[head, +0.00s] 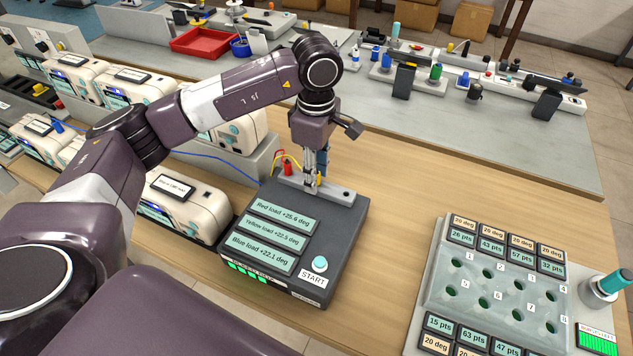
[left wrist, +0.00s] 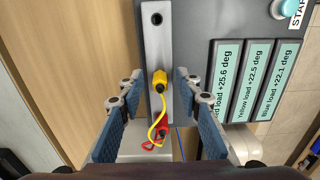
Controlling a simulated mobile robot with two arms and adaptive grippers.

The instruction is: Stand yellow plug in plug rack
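The yellow plug (left wrist: 160,80) stands on the plug rack, a light grey bar (left wrist: 157,45) on the dark load box. A yellow cable loops from it. Its lower end is hidden, so I cannot tell how deep it sits. A red plug (left wrist: 163,134) stands beside it on the bar and also shows in the head view (head: 287,167). One hole at the bar's far end is empty. My left gripper (left wrist: 158,88) is open, its blue-padded fingers on either side of the yellow plug with gaps. In the head view the gripper (head: 315,184) points down over the rack (head: 340,194).
The load box (head: 345,235) carries three readouts and a START button (head: 320,264). White devices (head: 190,205) stand left of it. A panel with numbered holes (head: 430,290) lies at right. Bare wooden table (head: 420,190) lies between them. A grey bench (head: 480,130) is behind.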

